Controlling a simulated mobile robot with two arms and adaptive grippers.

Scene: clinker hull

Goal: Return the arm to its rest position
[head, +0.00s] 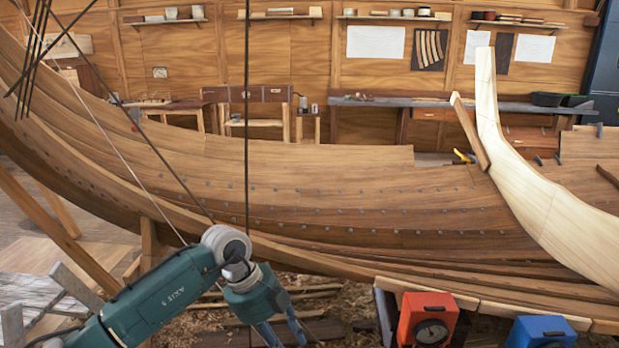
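My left arm, green with grey joints, comes in from the lower left and bends at a grey elbow-like joint. Its gripper (283,335) hangs downward at the bottom edge, in front of the hull's lower planks and above the shavings-covered floor. Its two bluish fingers look spread apart with nothing seen between them; their tips run to the picture's edge. My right arm and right gripper are not in view.
The clinker hull (330,190) spans the middle, with a pale curved stem (530,190) at right. A red box (427,318) and a blue box (541,332) stand lower right. Workbenches (470,104) line the back wall. Dark lines cross the upper left.

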